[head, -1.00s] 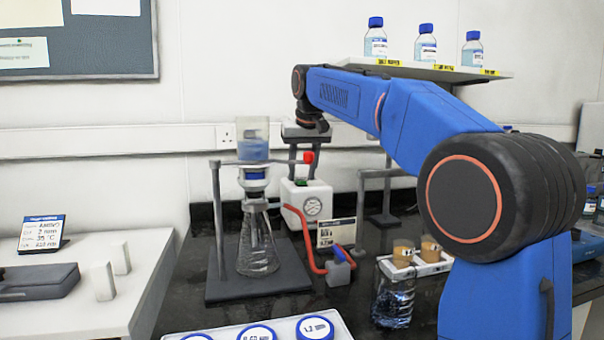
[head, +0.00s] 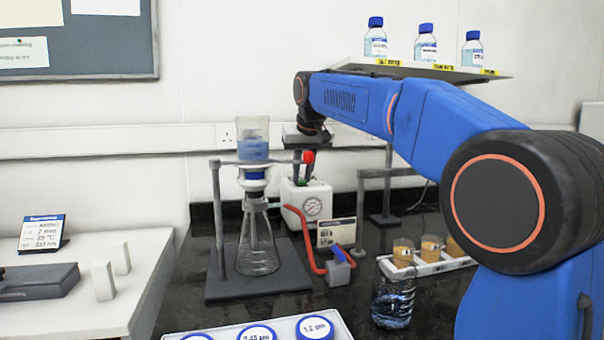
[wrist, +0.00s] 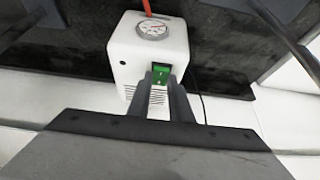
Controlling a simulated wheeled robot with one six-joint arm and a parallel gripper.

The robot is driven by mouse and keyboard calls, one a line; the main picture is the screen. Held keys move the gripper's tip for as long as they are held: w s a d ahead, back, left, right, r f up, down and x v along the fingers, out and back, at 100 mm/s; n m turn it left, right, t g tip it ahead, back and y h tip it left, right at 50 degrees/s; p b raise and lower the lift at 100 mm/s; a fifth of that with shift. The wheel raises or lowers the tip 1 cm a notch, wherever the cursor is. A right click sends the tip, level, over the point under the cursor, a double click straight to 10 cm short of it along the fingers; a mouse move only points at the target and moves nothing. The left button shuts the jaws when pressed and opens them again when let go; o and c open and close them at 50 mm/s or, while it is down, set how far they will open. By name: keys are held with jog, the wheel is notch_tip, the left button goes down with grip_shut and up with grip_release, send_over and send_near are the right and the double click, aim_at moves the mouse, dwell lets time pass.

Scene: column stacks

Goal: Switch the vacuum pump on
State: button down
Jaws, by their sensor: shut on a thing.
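The vacuum pump (head: 322,195) is a white box with a round gauge, standing behind the filter stand. In the wrist view the pump (wrist: 125,58) shows its green rocker switch (wrist: 162,73) and slots below it. My gripper (wrist: 161,82) is down at the switch, its two fingers close together with the green part between them. I cannot tell the switch's position.
The filter flask (head: 258,250) and funnel stand in front of the pump at left, with a red hose (head: 308,240) running to a small block. A label card (head: 337,233) stands before the pump. A bottle shelf (head: 410,70) is above my arm.

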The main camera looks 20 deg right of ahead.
jog(key=shift+s+f+t, duration=0.15)
jog(key=shift+s+t, duration=0.15)
jog(key=shift+t, duration=0.8)
jog(key=c, duration=1.6)
grip_release()
jog(key=v, duration=1.7)
jog(key=shift+s, duration=0.15)
